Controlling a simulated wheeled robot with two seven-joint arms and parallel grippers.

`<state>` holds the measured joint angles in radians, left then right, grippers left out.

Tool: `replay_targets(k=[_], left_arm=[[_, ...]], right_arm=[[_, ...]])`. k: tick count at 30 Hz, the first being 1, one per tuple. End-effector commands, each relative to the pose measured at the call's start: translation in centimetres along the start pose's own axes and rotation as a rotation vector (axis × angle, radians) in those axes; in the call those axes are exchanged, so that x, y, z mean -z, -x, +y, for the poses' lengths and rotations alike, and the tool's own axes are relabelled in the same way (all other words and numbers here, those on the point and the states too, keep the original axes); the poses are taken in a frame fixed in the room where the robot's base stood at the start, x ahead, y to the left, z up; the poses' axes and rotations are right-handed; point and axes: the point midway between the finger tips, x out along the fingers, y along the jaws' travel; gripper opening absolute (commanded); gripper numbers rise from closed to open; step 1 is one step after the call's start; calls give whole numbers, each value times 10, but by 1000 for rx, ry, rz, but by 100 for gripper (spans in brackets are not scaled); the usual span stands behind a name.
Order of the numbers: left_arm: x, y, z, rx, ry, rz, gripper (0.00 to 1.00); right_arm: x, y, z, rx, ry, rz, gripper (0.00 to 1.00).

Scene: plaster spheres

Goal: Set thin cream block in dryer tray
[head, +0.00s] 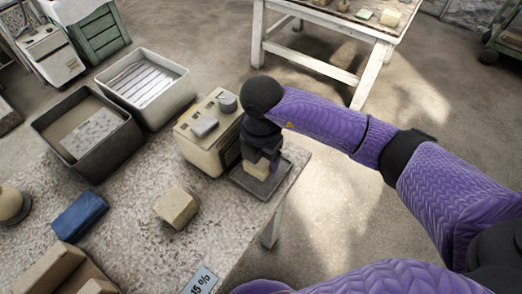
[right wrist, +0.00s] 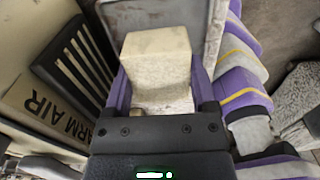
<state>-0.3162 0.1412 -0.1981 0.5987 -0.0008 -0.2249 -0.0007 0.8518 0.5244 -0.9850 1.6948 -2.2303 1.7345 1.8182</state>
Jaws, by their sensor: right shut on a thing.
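My right gripper (head: 262,165) points down over the dark dryer tray (head: 240,181) at the table's right edge. It is shut on a cream block (head: 257,170), whose lower end shows below the fingers. In the right wrist view the cream block (right wrist: 157,50) sits between the purple-sided fingers (right wrist: 160,92), with the grey tray rim (right wrist: 215,30) beyond it. I cannot tell whether the block touches the tray floor. The cream dryer (head: 205,155) stands directly left of the tray; its dark grille (right wrist: 75,60) and "WARM AIR" lettering show in the wrist view. My left gripper is out of view.
Another cream block (head: 177,207) and a blue block (head: 80,216) lie on the speckled table (head: 135,225). A dark bin (head: 100,165) and a white ribbed bin (head: 178,108) stand at the back left. A "15 %" label (head: 201,281) is at the front.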

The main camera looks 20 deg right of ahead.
Motion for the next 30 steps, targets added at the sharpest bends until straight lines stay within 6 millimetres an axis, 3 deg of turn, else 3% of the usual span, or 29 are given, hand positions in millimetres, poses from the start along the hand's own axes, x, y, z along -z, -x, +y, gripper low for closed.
replay_targets(k=[30], left_arm=[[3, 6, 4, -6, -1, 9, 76]], right_arm=[[0, 2, 0, -1, 0, 0, 0]])
